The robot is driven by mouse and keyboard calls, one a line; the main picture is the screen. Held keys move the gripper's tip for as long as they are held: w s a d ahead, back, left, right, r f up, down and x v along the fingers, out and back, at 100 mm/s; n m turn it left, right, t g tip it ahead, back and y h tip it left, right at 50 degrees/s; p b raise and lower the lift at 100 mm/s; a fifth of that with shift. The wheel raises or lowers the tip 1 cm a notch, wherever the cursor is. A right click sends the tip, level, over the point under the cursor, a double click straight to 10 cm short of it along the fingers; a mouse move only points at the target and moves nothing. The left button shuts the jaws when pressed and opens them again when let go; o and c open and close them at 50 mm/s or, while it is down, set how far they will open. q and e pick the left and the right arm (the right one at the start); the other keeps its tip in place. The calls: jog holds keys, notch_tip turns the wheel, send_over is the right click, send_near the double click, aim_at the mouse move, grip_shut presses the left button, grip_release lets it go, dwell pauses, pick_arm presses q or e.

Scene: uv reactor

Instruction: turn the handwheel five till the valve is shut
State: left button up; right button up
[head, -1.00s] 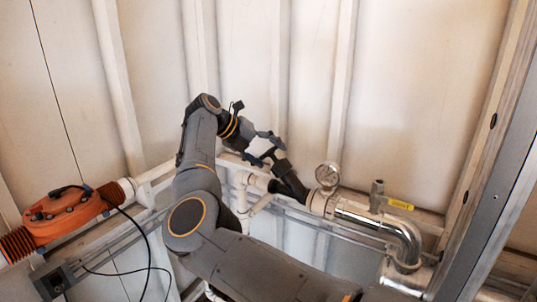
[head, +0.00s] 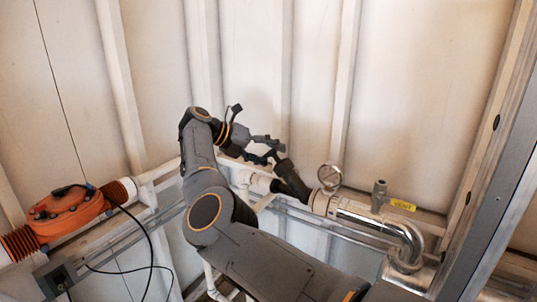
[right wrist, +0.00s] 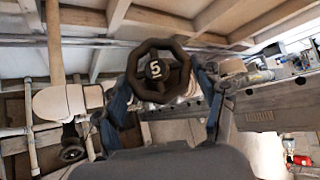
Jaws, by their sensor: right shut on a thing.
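The handwheel five (right wrist: 157,67) is a black lobed wheel with a white 5 on its hub, facing the camera in the right wrist view. My right gripper (head: 277,151) is at the upper end of a dark valve body (head: 292,182) in the head view. In the right wrist view its two blue-sided fingers stand left and right of the wheel, shut on its rim. In the head view the wheel is hard to make out among the dark fingers. My left gripper is not in view.
A round pressure gauge (head: 329,176) stands close to the right of the valve. Beyond it are a shiny bent pipe (head: 405,240) and a small valve with a yellow tag (head: 402,205). An orange unit (head: 68,212) with black cables is at left. A panelled wall stands behind.

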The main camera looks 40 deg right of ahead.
jog(key=o, duration=1.1)
jog(key=shift+a, duration=0.1)
jog(key=shift+v, duration=3.65)
